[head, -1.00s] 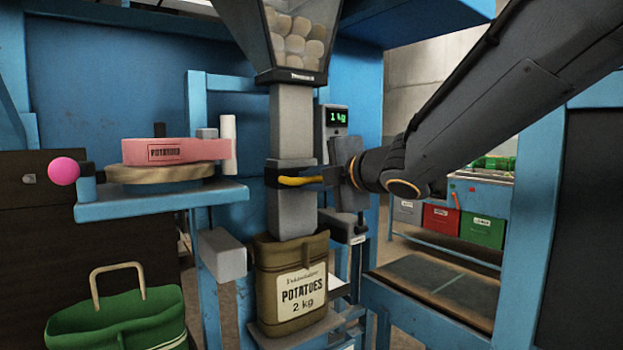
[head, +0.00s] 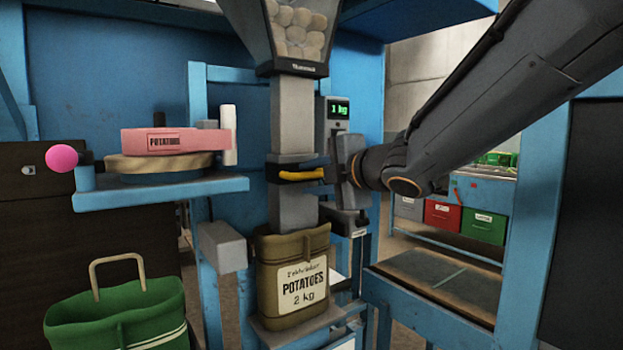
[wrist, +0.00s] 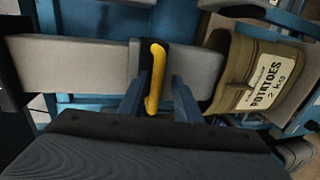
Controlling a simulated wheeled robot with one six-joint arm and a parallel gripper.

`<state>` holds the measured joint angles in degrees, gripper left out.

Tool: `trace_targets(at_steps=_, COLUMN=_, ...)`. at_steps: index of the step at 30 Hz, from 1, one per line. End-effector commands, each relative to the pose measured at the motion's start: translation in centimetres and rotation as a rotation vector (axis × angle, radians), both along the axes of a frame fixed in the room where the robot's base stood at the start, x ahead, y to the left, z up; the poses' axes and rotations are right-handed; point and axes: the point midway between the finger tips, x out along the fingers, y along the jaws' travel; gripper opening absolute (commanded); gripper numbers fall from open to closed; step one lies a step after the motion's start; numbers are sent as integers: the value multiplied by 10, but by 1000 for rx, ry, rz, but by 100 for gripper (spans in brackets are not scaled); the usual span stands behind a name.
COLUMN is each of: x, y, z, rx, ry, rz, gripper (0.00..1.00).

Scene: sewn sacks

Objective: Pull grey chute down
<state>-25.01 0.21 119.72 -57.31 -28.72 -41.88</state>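The grey chute (head: 293,110) hangs upright below the potato hopper. A dark collar on it carries a yellow handle (head: 300,175). The chute's lower end (head: 294,212) meets the mouth of a brown potato sack (head: 265,275); how far it reaches inside is hidden. My gripper (head: 325,173) is at the handle from the right. In the wrist view, the yellow handle (wrist: 156,75) stands between my two fingers (wrist: 158,98), with a gap visible on the right finger's side. The fingers look open around it. The sack also shows in the wrist view (wrist: 262,75).
The hopper (head: 295,35) holds potatoes above. A scale display (head: 338,109) reads 1 kg behind the chute. A blue post (head: 540,210) stands at right.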

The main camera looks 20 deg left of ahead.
Motion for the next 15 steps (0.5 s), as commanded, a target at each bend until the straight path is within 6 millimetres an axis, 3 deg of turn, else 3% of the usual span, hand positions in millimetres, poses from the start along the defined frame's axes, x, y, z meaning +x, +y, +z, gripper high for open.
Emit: trace_targets(at_steps=15, x=-41, y=-50, z=15, rx=0, ry=-2, rz=-2, gripper=31)
